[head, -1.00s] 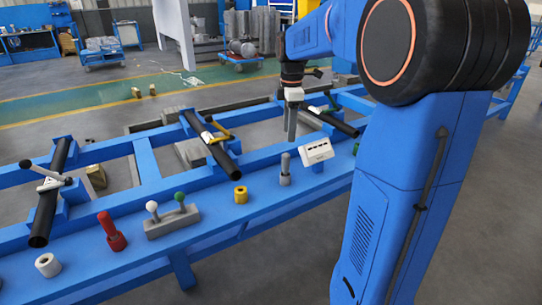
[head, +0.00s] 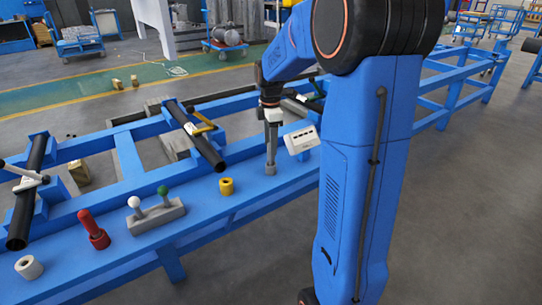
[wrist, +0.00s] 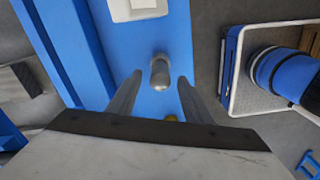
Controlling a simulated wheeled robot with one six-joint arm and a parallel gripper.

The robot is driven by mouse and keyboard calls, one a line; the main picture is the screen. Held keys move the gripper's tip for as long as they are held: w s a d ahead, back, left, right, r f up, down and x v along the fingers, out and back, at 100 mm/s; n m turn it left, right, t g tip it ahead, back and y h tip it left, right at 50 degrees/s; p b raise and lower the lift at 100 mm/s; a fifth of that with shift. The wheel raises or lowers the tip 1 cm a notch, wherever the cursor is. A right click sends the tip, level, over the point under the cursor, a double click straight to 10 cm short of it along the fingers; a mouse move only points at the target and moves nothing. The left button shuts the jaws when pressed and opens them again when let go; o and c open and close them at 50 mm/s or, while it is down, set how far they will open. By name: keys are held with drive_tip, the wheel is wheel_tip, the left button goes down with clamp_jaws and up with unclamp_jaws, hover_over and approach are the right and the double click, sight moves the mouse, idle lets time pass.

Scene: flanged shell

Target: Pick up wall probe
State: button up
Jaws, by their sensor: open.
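A grey, round-topped peg (wrist: 160,74), which looks like the wall probe, stands upright on the blue bench rail. In the wrist view its tip shows between the two fingers of my gripper (wrist: 160,80), with a gap on each side. In the head view my gripper (head: 271,142) points down right over it, and only the probe's grey lower part (head: 271,170) shows clearly. The fingers hide its upper part there. My gripper is open and holds nothing. I cannot tell exactly how far down along the probe the fingertips are.
A white slotted box (head: 301,141) stands close by on the right. A yellow ring (head: 226,186), a grey block with white and green knobs (head: 157,214), a red peg (head: 93,231) and a white ring (head: 29,267) line the rail. Black pipes (head: 206,150) lie across the bench.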

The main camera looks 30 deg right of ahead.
sight(271, 158)
drive_tip(key=shift+f, duration=2.8)
drive_tip(key=c, duration=1.2)
drive_tip(key=shift+o, duration=0.2)
drive_tip(key=shift+r, duration=0.15)
